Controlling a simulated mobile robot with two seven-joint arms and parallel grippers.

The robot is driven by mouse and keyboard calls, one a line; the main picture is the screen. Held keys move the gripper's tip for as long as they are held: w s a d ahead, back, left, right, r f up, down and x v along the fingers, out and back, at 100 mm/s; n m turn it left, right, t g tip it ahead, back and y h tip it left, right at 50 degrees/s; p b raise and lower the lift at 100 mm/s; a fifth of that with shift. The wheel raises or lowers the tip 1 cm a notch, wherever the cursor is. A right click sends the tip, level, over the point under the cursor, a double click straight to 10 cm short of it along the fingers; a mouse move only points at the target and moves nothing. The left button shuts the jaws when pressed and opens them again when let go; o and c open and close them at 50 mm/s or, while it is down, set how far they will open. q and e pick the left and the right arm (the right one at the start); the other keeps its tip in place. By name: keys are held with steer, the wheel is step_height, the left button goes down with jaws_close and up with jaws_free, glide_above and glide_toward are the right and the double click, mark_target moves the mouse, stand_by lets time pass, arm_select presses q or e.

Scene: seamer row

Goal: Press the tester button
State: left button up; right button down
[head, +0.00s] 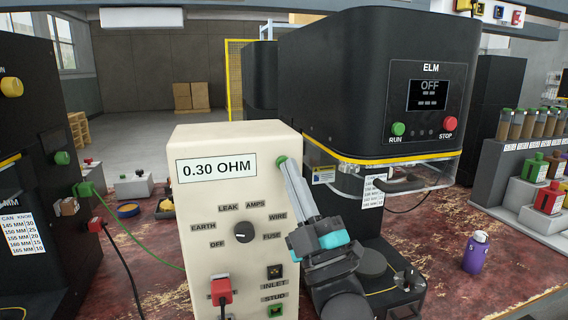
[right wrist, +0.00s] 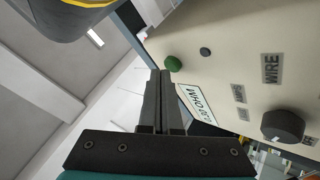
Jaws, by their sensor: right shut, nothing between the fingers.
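The tester is a cream box (head: 190,225) on the bench, with a display (head: 216,167) reading 0.30 OHM. A round green button (head: 282,161) sits at its upper right front; it also shows in the right wrist view (right wrist: 173,63). The black dial (head: 243,232) sits among labels such as OFF, EARTH, LEAK and WIRE; its setting is hard to read. My right gripper (head: 285,168) is shut and empty, its fingertips right at the green button. In the right wrist view the fingertips (right wrist: 159,74) lie just beside the button; I cannot tell whether they touch. My left gripper is not in view.
A red plug (head: 221,291) sits in the tester's lower front. The black ELM machine (head: 355,80) with RUN and STOP buttons stands behind my right arm. A purple bottle (head: 475,253) stands at the right. A green cable (head: 140,240) runs to the tester's left side.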

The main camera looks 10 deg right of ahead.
steer(key=shift+w, duration=0.4)
stand_by(0.7)
stand_by(0.3)
steer(key=shift+s+p, duration=0.3)
steer(key=shift+s, duration=0.55)
steer(key=s+p, duration=0.1)
steer(key=s, duration=0.4)
steer(key=shift+d, duration=0.1)
steer(key=shift+h, duration=0.3)
